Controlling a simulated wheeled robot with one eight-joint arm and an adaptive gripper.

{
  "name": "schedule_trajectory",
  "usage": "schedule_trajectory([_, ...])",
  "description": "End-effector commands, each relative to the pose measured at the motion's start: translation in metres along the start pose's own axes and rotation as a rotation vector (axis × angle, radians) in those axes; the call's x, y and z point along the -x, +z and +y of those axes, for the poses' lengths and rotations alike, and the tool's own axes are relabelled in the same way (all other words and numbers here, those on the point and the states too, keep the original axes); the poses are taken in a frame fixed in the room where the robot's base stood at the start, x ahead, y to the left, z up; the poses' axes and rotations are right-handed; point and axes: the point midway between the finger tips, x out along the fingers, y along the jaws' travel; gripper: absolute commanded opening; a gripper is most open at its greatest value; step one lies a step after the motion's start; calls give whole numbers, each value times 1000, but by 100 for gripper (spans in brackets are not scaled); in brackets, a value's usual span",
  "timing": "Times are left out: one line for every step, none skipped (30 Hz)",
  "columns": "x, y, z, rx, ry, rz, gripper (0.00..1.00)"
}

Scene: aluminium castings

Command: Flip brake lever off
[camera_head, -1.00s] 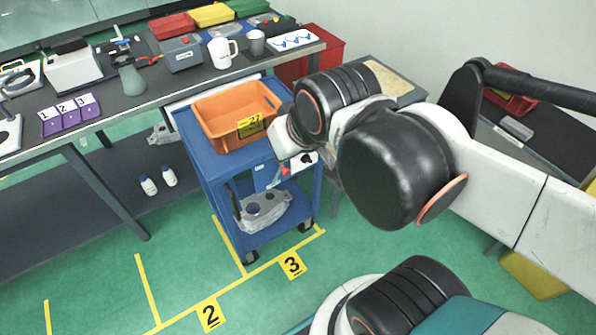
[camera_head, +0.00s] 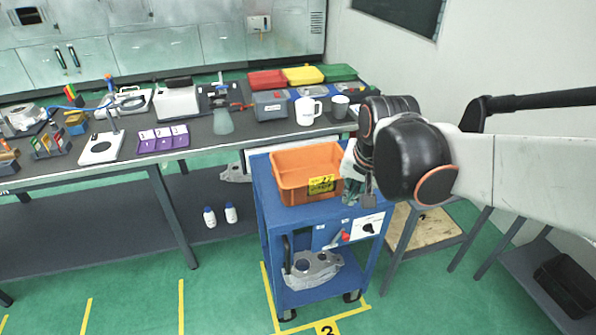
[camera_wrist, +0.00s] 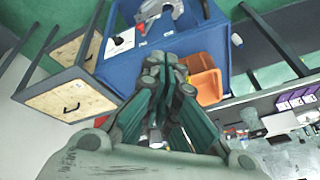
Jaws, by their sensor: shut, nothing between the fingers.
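A small red lever (camera_head: 345,236) sits on the front face of the blue cart (camera_head: 266,215), beside a white panel with a black knob (camera_head: 368,228). The red lever also shows in the wrist view (camera_wrist: 141,29), near the white panel (camera_wrist: 119,43). Its exact setting is too small to tell. My gripper (camera_head: 368,201) hangs at the cart's right top corner, above the lever and panel and apart from them. In the wrist view its green-grey fingers (camera_wrist: 166,62) are together and empty.
An orange bin (camera_head: 305,172) stands on the cart top, close to my gripper. A grey casting (camera_head: 312,270) lies on the cart's lower shelf. A wooden-topped stand (camera_head: 425,226) is right of the cart. A workbench (camera_head: 110,165) runs behind and left. Green floor in front is clear.

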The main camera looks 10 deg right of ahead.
Motion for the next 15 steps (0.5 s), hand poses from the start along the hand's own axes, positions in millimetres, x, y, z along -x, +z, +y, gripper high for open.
schedule_trajectory([-10,-10,1,-41,12,-12,0])
schedule_trajectory([-15,-14,2,-66,19,-19,0])
schedule_trajectory([-22,-19,4,-100,29,-29,0])
schedule_trajectory([-27,-23,5,-127,37,-36,0])
schedule_trajectory([-32,-27,6,-151,44,-42,0])
schedule_trajectory([-40,-31,8,-185,54,-52,0])
schedule_trajectory([-45,-35,10,-211,62,-59,0])
schedule_trajectory([-51,-39,12,-237,69,-65,0])
schedule_trajectory([-59,-43,14,-271,81,-74,0])
schedule_trajectory([-65,-47,16,-296,88,-80,0])
schedule_trajectory([-71,-50,18,-322,96,-86,0])
schedule_trajectory([-79,-54,21,-356,108,-95,0])
schedule_trajectory([-86,-57,23,-381,116,-101,0])
schedule_trajectory([-92,-60,25,-408,125,-107,0])
schedule_trajectory([-101,-64,29,-442,137,-115,0])
